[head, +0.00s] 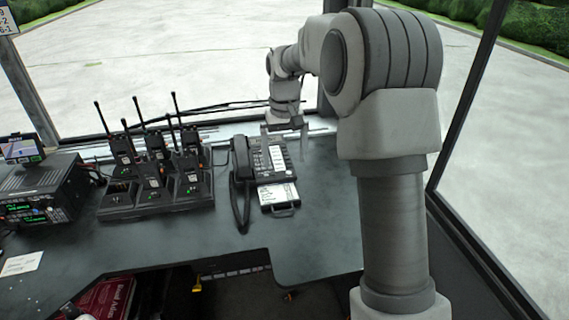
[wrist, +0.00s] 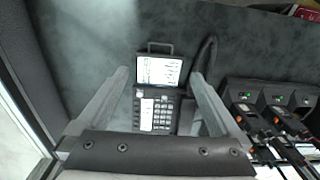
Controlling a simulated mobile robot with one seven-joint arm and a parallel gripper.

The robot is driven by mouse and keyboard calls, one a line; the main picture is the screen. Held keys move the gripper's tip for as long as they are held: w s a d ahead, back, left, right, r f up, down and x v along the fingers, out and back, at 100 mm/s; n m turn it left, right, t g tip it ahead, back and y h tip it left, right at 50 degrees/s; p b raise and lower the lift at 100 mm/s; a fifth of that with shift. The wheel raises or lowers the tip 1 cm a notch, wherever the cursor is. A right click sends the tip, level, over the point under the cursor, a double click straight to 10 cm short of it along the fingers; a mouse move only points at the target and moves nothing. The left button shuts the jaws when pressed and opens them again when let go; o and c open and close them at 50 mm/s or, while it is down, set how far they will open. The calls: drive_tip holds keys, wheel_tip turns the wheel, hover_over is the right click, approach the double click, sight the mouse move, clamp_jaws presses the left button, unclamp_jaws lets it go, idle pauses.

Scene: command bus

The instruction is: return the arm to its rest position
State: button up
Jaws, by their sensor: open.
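My gripper (head: 285,129) hangs at the end of my arm over the back part of the desk, above the rear of the desk phone (head: 268,160). In the wrist view my gripper (wrist: 160,82) has its two fingers spread wide with nothing between them but the view down to the phone (wrist: 160,108). The phone's handset (head: 241,158) lies in place on its left side, with its cord hanging down beside it. A white card tray (head: 278,195) sticks out at the phone's front. My fingertips appear apart from the phone.
A charger rack (head: 155,197) with several upright radios and antennas stands left of the phone. A radio unit (head: 40,195) with a small screen (head: 22,148) sits at far left. Windows and pillars border the desk (head: 320,225). The desk right of the phone is clear.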

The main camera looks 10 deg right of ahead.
drive_tip(key=shift+r, duration=0.15)
drive_tip(key=s+r+t+p, duration=0.3)
drive_tip(key=s+r, duration=1)
drive_tip(key=s+r+t+p, duration=0.1)
drive_tip(key=s+t+p, duration=0.1)
drive_tip(key=s, duration=1.5)
drive_tip(key=shift+s+a+r+t+p, duration=0.15)
drive_tip(key=shift+s+r+t+p, duration=0.05)
drive_tip(key=shift+r+t+p, duration=0.15)
